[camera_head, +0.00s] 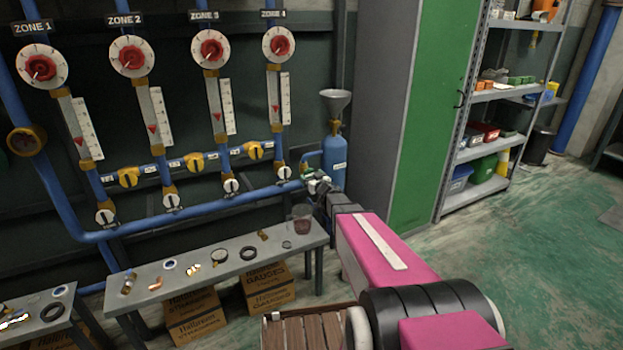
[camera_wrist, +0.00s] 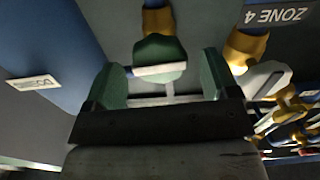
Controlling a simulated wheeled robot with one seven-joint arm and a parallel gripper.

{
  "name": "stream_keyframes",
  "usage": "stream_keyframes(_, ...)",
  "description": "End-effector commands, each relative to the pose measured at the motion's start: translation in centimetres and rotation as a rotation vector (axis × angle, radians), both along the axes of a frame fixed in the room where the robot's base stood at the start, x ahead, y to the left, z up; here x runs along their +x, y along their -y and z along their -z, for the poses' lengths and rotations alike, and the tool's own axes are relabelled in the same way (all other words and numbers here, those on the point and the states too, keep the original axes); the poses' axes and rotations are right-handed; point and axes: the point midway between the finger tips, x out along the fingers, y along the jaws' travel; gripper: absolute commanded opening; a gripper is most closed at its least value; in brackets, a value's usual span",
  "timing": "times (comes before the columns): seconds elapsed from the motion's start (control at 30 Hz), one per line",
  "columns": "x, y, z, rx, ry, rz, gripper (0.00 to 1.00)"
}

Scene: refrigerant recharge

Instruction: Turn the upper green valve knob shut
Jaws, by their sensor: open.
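A green valve knob (camera_wrist: 158,52) with a pale bar across it shows in the wrist view, on a yellow fitting. My gripper (camera_wrist: 162,82) is open, with one green-padded finger on each side of the knob's near edge. Gaps show on both sides, and I see no contact. In the head view my gripper (camera_head: 318,187) is at the right end of the blue pipe, in front of the blue cylinder (camera_head: 334,150). There my gripper and wrist largely hide the knob, and I cannot make out a second green knob.
The blue cylinder with a white label (camera_wrist: 33,83) stands close on the left in the wrist view. Another yellow fitting (camera_wrist: 243,48) is on the right, near the ZONE 4 sign (camera_wrist: 266,17). A grey bench (camera_head: 215,262) with small parts lies below the pipes.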

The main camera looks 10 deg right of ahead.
Motion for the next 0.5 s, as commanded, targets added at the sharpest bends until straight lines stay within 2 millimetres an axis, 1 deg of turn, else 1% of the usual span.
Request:
stream_keyframes(0.17, -1.3, 0.4, -0.1, 0.000, 0.000, 0.000, 0.81)
stream_keyframes(0.5, -4.6, 1.5, -0.1, -0.001, 0.000, 0.001, 0.81)
